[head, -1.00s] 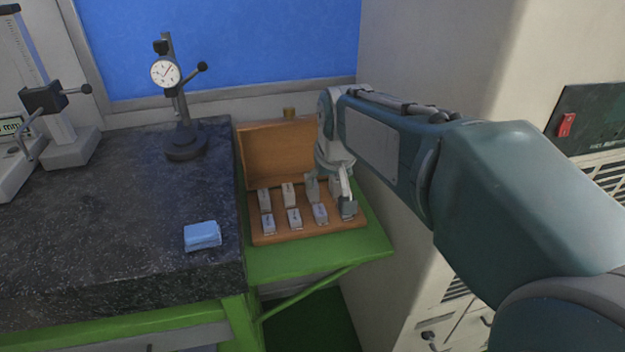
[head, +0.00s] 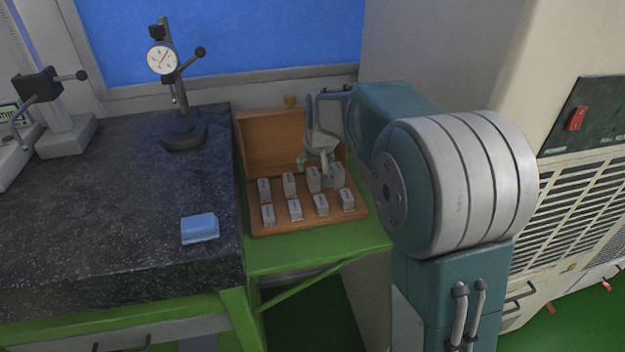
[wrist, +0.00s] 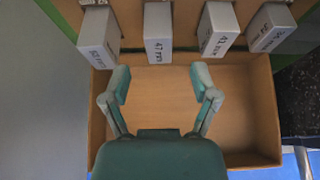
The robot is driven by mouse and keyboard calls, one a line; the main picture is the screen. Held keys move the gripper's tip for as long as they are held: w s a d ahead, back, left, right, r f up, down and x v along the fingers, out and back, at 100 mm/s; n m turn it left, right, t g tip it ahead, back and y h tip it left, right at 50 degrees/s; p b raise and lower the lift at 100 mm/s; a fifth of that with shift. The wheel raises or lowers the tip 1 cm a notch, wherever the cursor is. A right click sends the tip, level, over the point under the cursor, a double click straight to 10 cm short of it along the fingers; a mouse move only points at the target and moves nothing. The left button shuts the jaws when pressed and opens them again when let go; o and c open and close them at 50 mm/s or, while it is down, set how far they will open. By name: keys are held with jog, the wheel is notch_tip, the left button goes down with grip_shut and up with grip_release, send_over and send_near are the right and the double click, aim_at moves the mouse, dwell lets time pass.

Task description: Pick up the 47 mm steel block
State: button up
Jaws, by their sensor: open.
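The steel block marked 47 mm (wrist: 158,46) stands in the row nearest the lid of the wooden case, and its label faces the wrist camera. In the head view it appears to be the third block from the left (head: 313,180) in the back row. My gripper (wrist: 161,76) is open and empty, its two fingers spread on either side of that block's line but short of it, over the bare wood of the lid. In the head view my gripper (head: 317,167) hangs just behind the back row, partly hiding the rightmost block.
The wooden case (head: 267,226) holds two rows of similar blocks on a green shelf (head: 272,260). Neighbouring blocks (wrist: 98,38) (wrist: 217,30) stand close on both sides. A granite slab (head: 90,220) carries a blue block (head: 199,228) and a dial gauge stand (head: 183,133). A beige cabinet (head: 430,50) is at right.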

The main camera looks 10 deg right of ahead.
aim_at(313, 173)
jog(key=x, duration=0.4)
jog(key=shift+f, duration=0.4)
jog(key=shift+s, duration=0.1)
grip_shut()
